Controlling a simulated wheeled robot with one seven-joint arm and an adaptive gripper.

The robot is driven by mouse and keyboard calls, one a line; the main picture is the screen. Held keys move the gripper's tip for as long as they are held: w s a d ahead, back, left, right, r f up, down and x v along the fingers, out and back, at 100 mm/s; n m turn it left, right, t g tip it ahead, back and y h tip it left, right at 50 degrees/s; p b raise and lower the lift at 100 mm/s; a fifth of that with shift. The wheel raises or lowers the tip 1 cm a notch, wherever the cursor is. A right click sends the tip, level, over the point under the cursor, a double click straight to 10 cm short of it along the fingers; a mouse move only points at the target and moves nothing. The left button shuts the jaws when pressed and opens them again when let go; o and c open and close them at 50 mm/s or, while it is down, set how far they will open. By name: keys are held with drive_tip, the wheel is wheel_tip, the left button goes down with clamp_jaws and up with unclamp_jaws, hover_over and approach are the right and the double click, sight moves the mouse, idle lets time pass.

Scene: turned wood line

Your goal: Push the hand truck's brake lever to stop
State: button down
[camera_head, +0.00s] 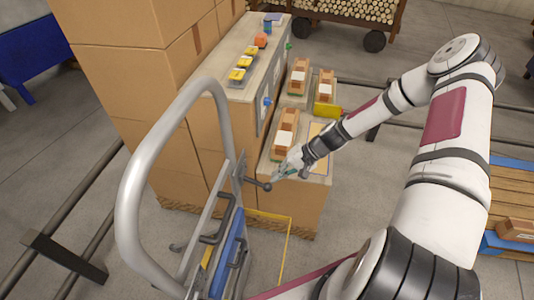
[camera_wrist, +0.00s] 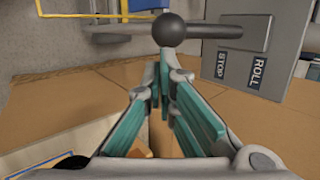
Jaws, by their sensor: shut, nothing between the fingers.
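The hand truck (camera_head: 130,190) has a grey tubular handle and stands left of my arm in the head view. Its brake lever (camera_head: 256,183) is a dark rod ending in a round black knob, sticking out to the right. In the wrist view the lever (camera_wrist: 225,31) runs left from a grey plate (camera_wrist: 290,45), with the knob (camera_wrist: 169,29) at its end. STOP and ROLL labels are on the plate. My gripper (camera_head: 279,174) is shut and empty beside the knob. In the wrist view its teal-padded fingertips (camera_wrist: 161,68) point at the knob; I cannot tell whether they touch.
Stacked cardboard boxes (camera_head: 125,70) stand behind the hand truck. A pallet (camera_head: 510,215) is at the right. Open floor lies in front of the boxes.

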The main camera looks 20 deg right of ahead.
drive_tip(key=shift+r, duration=0.2)
drive_tip(key=shift+r+p, duration=0.45)
drive_tip(key=shift+r, duration=0.25)
drive_tip(key=shift+w, duration=0.1)
